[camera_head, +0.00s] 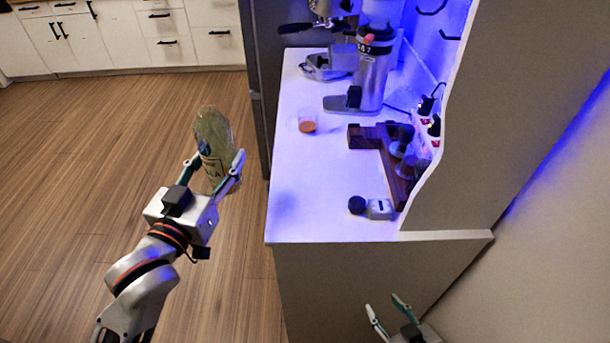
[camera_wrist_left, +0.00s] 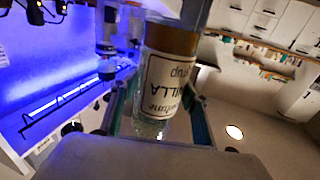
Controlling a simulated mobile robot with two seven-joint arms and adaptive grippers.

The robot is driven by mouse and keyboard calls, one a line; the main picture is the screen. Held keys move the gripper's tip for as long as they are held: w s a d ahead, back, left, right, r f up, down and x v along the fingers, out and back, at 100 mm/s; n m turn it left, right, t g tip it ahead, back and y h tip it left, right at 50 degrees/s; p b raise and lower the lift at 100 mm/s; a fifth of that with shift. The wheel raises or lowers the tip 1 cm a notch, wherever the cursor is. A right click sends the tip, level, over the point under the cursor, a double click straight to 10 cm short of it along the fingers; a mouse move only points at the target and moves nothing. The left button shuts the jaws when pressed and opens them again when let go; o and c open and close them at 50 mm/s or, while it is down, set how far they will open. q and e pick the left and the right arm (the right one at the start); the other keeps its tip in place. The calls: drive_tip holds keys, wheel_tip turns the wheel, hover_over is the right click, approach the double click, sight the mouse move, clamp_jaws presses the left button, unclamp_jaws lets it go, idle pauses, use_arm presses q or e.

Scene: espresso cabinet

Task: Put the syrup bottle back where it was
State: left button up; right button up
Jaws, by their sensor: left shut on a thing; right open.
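The syrup bottle (camera_head: 212,140) is a clear, yellowish bottle with a white label, held above the wooden floor to the left of the cabinet. My left gripper (camera_head: 213,170) is shut on it. In the left wrist view the bottle (camera_wrist_left: 158,95) sits between the fingers, its vanilla label appearing upside down. The white espresso counter (camera_head: 310,205) is to the right of the bottle, with a gap between them. My right gripper (camera_head: 388,313) is open and empty at the bottom, in front of the cabinet's near side.
A grinder (camera_head: 370,75) stands at the counter's back. A small cup with brown contents (camera_head: 307,126), a dark wooden stand (camera_head: 392,165) and a small dark round item (camera_head: 357,205) are on the counter. The counter's left front is clear. A side panel (camera_head: 480,130) borders the right.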

use_arm(q)
drive_tip(key=shift+w+d+r+m+g+h, duration=2)
drive_tip(key=shift+d+r+h, duration=0.65)
drive_tip(key=shift+d+r, duration=1.35)
drive_tip(key=shift+w+d+r+m+g+h, duration=1.7)
drive_tip(key=shift+d+r+m+h, duration=0.75)
drive_tip(key=shift+d+r, duration=1.45)
drive_tip(key=shift+n, duration=0.25)
drive_tip(key=f, duration=0.6)
drive_tip(key=f+b, duration=0.1)
drive_tip(key=f, duration=1.3)
drive_tip(key=shift+d+b, duration=0.25)
drive_tip(key=shift+b, duration=0.1)
drive_tip(key=shift+f, duration=0.25)
drive_tip(key=o, duration=1.3)
drive_tip(key=shift+o, duration=0.2)
